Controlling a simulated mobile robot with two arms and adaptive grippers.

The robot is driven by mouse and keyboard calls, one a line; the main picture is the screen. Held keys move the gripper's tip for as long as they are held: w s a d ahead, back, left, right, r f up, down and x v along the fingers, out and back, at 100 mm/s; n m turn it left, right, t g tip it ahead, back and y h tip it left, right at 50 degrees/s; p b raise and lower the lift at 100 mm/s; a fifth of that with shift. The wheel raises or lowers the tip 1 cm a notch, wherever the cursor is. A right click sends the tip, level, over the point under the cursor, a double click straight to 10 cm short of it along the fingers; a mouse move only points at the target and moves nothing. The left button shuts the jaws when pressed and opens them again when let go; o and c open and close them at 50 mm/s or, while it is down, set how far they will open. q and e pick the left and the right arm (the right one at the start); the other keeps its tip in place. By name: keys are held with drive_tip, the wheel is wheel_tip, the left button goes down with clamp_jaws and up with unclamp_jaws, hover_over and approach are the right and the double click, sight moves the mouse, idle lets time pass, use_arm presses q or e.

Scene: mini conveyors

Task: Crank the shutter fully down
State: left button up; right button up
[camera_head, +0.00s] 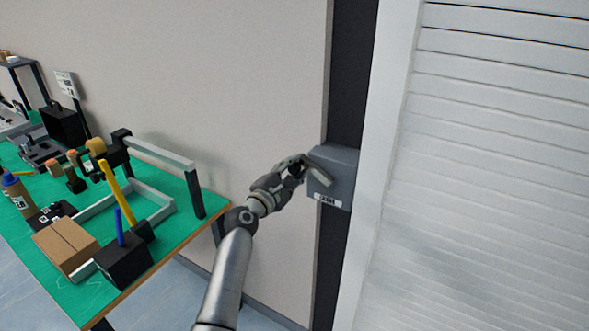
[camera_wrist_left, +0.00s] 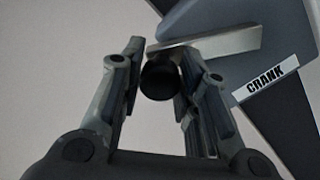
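The roller shutter (camera_head: 490,190) is a wall of white horizontal slats at the right of the head view; its lower edge is out of view. The grey crank box (camera_head: 338,174) is mounted on a dark post to its left. A pale crank arm (camera_head: 318,172) sits on the box face, and shows in the left wrist view (camera_wrist_left: 225,43). My left gripper (camera_head: 296,165) is at the crank. In the left wrist view its fingers (camera_wrist_left: 160,72) close in on both sides of the black crank knob (camera_wrist_left: 160,80). My right gripper is out of view.
A green-topped table (camera_head: 190,225) stands at the left, with a cardboard box (camera_head: 66,246), a black holder (camera_head: 124,262) and small conveyor parts on it. Its right edge is near my left arm. A white frame (camera_head: 385,150) borders the shutter. A beige wall stands behind.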

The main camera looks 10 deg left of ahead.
use_arm(q)
drive_tip(key=o, duration=0.3)
drive_tip(key=shift+a, duration=0.1)
drive_tip(key=v, duration=1.2)
